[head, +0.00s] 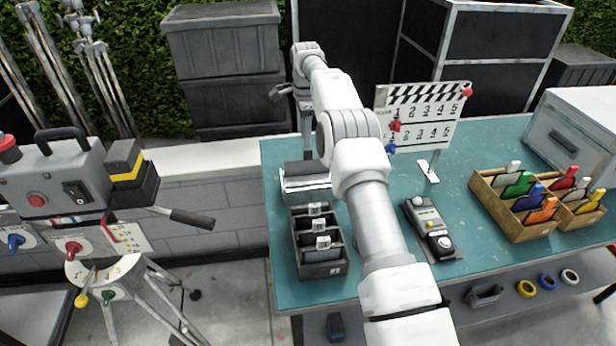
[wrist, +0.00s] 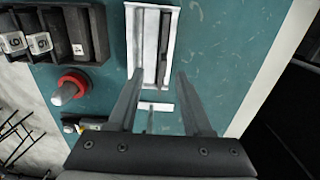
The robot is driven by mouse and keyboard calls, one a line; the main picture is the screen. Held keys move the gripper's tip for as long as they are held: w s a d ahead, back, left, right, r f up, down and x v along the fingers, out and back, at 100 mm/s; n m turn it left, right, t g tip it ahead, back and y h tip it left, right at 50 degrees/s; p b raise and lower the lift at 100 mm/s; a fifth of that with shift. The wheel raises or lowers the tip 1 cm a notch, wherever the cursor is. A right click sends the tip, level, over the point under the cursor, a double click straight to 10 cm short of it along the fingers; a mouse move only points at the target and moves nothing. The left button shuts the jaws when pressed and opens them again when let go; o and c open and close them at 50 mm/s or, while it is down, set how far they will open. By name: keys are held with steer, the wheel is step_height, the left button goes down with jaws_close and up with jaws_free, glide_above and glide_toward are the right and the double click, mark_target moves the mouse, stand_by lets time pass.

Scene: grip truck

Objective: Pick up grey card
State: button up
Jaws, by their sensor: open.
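A pale holder (head: 306,184) with a dark, flat upright piece (head: 303,170) stands near the table's left back edge. In the wrist view the pale holder (wrist: 172,62) lies ahead of my fingers, with a thin grey-and-dark strip (wrist: 164,45) along its middle. This strip may be the grey card seen edge-on; I cannot tell for sure. My gripper (head: 307,154) points down above the holder. In the wrist view my gripper (wrist: 159,76) is open and empty, its two fingers either side of the holder's near end.
A black compartment tray (head: 320,270) with clear white-marked blocks sits in front of the holder. A clapperboard (head: 425,115), a grey meter (head: 430,227) and wooden boxes of coloured tabs (head: 515,233) stand to the right. A red-ringed knob (wrist: 72,84) shows beside my fingers.

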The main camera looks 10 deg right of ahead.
mark_target(308, 159)
step_height(308, 159, down, 5)
steer(key=shift+r, duration=0.2)
steer(key=shift+w+d+f+p, duration=0.15)
steer(key=shift+d+f+p, duration=0.1)
steer(key=shift+f, duration=1.1)
steer(key=shift+w+d+f+p, duration=0.1)
steer(key=shift+f+p, duration=0.15)
steer(key=shift+f, duration=1.05)
jaws_close()
